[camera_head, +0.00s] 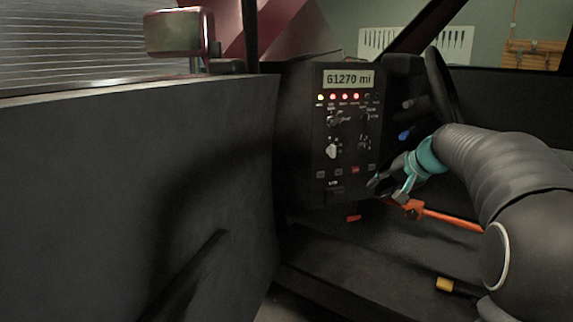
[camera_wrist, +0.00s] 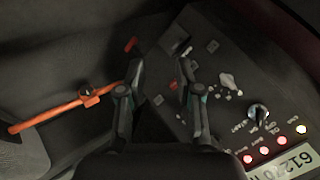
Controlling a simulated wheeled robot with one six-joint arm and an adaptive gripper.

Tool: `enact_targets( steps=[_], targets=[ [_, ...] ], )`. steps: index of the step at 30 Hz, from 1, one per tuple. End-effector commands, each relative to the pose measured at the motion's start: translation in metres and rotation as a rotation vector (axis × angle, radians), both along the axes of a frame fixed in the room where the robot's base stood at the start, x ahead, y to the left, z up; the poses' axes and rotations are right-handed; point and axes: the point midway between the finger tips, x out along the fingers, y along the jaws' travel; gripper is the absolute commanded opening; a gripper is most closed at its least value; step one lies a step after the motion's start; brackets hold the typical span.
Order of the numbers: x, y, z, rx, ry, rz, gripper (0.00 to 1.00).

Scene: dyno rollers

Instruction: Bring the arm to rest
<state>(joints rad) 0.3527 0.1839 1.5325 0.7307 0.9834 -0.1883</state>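My arm (camera_head: 520,180) reaches in from the right in the head view, bent toward the dashboard panel. My gripper (camera_head: 384,188) is at the lower right of the panel (camera_head: 318,140). In the wrist view my gripper (camera_wrist: 162,85) has its two fingers apart with nothing between them. The panel's switches and knobs lie just beyond and to the right of the fingers. Whether a fingertip touches the panel cannot be told.
An orange bar (camera_head: 450,218) runs beside and below my gripper; it also shows in the wrist view (camera_wrist: 45,115). A dark door (camera_head: 130,180) fills the left. The steering wheel (camera_head: 440,85) stands behind my arm. A yellow block (camera_head: 444,284) is low down.

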Motion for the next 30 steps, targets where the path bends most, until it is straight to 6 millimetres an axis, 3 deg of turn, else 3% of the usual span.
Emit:
enact_targets(
  steps=[1, 6, 18, 24, 30],
  targets=[
    [-0.023, 0.007, -0.008, -0.035, 0.043, 0.001, 0.35],
    [-0.105, 0.027, -0.041, -0.173, 0.171, 0.021, 0.35],
    [-0.276, 0.058, -0.084, -0.473, 0.285, 0.136, 0.35],
    [-0.341, 0.069, -0.094, -0.587, 0.260, 0.212, 0.35],
    [-0.370, 0.083, -0.082, -0.621, 0.179, 0.251, 0.35]
  ],
)
